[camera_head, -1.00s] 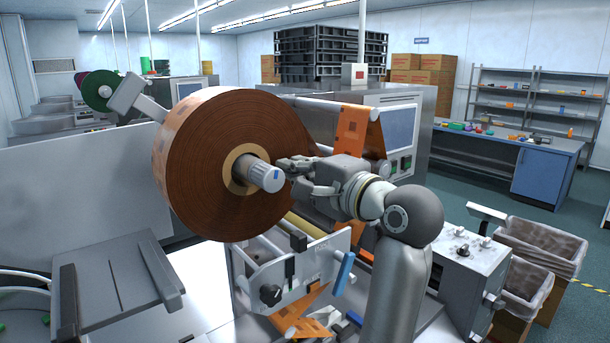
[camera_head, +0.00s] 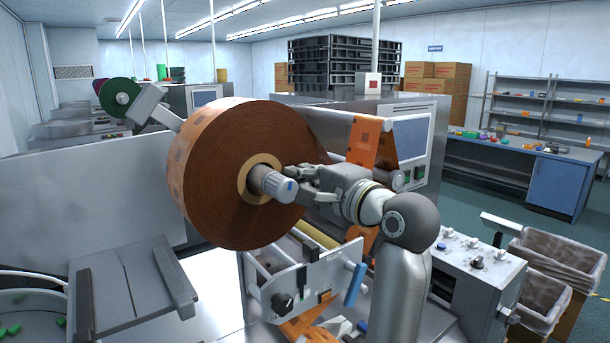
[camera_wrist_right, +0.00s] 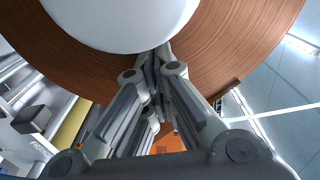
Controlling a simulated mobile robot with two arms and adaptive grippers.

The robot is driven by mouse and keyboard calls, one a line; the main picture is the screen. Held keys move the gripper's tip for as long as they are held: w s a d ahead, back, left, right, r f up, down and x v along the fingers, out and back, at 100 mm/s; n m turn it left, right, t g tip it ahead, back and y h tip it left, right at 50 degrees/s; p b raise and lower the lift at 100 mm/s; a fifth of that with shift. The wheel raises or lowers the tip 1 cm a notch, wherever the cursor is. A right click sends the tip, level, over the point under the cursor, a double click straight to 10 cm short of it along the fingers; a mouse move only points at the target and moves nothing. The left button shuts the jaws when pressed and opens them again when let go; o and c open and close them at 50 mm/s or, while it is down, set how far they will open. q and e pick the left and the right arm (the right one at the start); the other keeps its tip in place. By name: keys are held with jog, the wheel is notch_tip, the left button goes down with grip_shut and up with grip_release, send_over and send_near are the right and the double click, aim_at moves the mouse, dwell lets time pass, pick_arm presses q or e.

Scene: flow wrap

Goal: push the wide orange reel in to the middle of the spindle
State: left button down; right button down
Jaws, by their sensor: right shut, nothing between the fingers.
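The wide orange reel (camera_head: 215,185) is on the spindle, its brown wound side facing out and its tan core (camera_head: 247,178) around the shaft. The spindle's grey end (camera_head: 270,183) sticks out of the core towards me. My right gripper (camera_head: 291,174) is shut and empty, its fingertips close beside the spindle end, in front of the reel's side face. In the right wrist view the shut fingertips (camera_wrist_right: 158,58) are at the brown face (camera_wrist_right: 225,50), just below a pale round shape that is probably the spindle end. Contact with the reel cannot be told. My left gripper is out of view.
Orange film (camera_head: 365,143) runs from the reel over rollers to the right. Below is a bracket with a black knob (camera_head: 282,302) and a blue handle (camera_head: 355,284). A grey machine panel (camera_head: 85,205) stands at the left. A control box (camera_head: 480,265) is at lower right.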

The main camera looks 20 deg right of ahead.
jog(key=shift+w+a, duration=0.1)
jog(key=shift+w, duration=0.15)
jog(key=shift+w+a, duration=0.1)
jog(key=shift+w, duration=0.2)
jog(key=shift+w+a, duration=0.2)
jog(key=shift+w, duration=0.3)
jog(key=shift+s+p, duration=0.1)
jog(key=shift+p, duration=0.2)
jog(key=p+v, duration=0.2)
jog(key=v, duration=0.7)
jog(key=shift+s+d+p, duration=0.15)
jog(key=shift+s+p, duration=0.2)
jog(key=shift+p, duration=0.05)
